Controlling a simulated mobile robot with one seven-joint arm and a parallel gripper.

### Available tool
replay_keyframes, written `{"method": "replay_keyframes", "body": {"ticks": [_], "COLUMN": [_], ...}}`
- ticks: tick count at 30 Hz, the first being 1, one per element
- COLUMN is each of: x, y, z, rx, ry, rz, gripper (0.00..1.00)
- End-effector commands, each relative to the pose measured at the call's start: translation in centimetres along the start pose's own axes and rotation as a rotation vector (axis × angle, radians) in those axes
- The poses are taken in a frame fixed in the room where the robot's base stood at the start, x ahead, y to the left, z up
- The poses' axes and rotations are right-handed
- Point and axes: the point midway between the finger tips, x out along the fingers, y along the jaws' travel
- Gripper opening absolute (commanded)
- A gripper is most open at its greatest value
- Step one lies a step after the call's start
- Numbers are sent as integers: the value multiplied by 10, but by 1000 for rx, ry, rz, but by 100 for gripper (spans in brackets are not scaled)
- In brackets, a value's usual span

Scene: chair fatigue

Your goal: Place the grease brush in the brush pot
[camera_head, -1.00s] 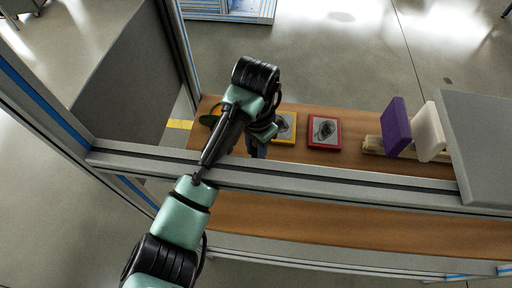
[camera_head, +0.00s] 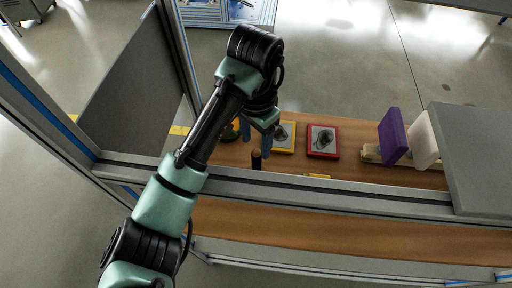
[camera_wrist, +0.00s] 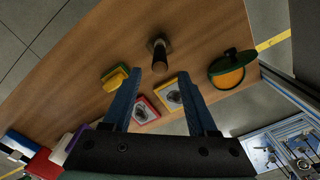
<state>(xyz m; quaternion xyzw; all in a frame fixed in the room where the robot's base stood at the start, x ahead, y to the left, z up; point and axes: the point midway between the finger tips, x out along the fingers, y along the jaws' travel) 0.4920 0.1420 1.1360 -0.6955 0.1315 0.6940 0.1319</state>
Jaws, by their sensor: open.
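An upright dark cylinder with a tan top (camera_head: 256,161) stands on the wooden shelf near the front rail. In the wrist view it is a dark handle-like shaft (camera_wrist: 160,56) rising from a small greyish round base. It looks like the grease brush standing in its pot, but I cannot clearly tell brush from pot. My gripper (camera_head: 257,140) is above and beyond it, pointing down. In the wrist view my gripper's blue fingers (camera_wrist: 160,77) are spread wide with nothing between them, and the shaft shows beyond the tips.
A green tin with orange contents (camera_wrist: 228,76) stands near the shelf end. A yellow-framed tile (camera_head: 285,136) and a red-framed tile (camera_head: 323,141) lie on the shelf. A yellow-green block (camera_wrist: 115,77) lies near the rail. Purple (camera_head: 393,136) and white pads stand right. The metal rail (camera_head: 330,191) crosses in front.

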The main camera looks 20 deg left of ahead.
Motion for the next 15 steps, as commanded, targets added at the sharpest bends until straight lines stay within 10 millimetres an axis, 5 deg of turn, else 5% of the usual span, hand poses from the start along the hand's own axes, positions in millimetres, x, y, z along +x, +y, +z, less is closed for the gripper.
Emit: {"method": "replay_keyframes", "body": {"ticks": [1,6,15], "x": [-16,-35,-40], "y": [-2,-1,0], "z": [0,0,0], "rx": [1,0,0], "ry": [0,0,0], "rz": [-5,-3,1], "gripper": [58,58,58]}}
